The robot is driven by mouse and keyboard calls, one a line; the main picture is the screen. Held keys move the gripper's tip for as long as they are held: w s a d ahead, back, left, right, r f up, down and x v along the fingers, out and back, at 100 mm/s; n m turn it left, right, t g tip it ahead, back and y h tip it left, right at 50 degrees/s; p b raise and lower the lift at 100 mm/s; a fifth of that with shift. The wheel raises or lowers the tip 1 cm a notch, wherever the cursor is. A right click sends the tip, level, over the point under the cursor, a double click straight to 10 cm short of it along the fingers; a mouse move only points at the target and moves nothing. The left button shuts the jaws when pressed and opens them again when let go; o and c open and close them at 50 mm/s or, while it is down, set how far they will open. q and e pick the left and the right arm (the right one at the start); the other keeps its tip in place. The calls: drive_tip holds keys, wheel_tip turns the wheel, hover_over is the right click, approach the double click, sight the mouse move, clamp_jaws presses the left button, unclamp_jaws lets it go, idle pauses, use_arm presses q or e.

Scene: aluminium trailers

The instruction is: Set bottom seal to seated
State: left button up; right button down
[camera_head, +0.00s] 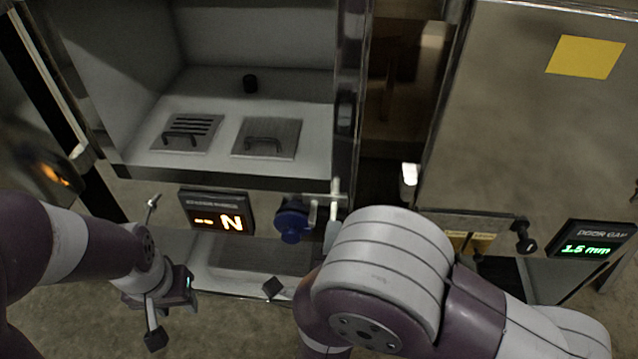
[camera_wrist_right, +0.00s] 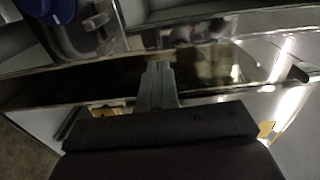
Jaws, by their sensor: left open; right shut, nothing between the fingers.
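I cannot pick out a part that is surely the bottom seal. A blue knob (camera_head: 292,220) sits on the front lip of the left trailer, with a pale T-shaped handle (camera_head: 326,206) beside it. Both also show at the upper left of the right wrist view, the blue knob (camera_wrist_right: 62,10) partly cut off. My right gripper (camera_wrist_right: 158,72) is shut and empty, its fingers pointing at the dark gap below a metal edge. In the head view my right arm hides most of it. My left gripper (camera_head: 170,312) is open and empty, low in front of the left trailer.
An orange display (camera_head: 217,212) reads "-- N". A green door gap display (camera_head: 590,248) reads 1.5 mm. A dark knob (camera_head: 525,236) sits on the right unit. Two handled plates (camera_head: 266,138) lie on the left trailer's floor. A yellow note (camera_head: 585,57) is on the right panel.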

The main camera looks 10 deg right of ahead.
sight(341, 167)
drive_tip(key=x, duration=0.4)
drive_tip(key=b+x, duration=0.1)
drive_tip(key=x, duration=0.3)
drive_tip(key=b+x, duration=0.1)
drive_tip(key=x, duration=0.4)
drive_tip(key=shift+d+r, duration=0.15)
drive_tip(key=shift+r, duration=0.2)
drive_tip(key=shift+w+r, duration=0.1)
drive_tip(key=shift+w, duration=0.15)
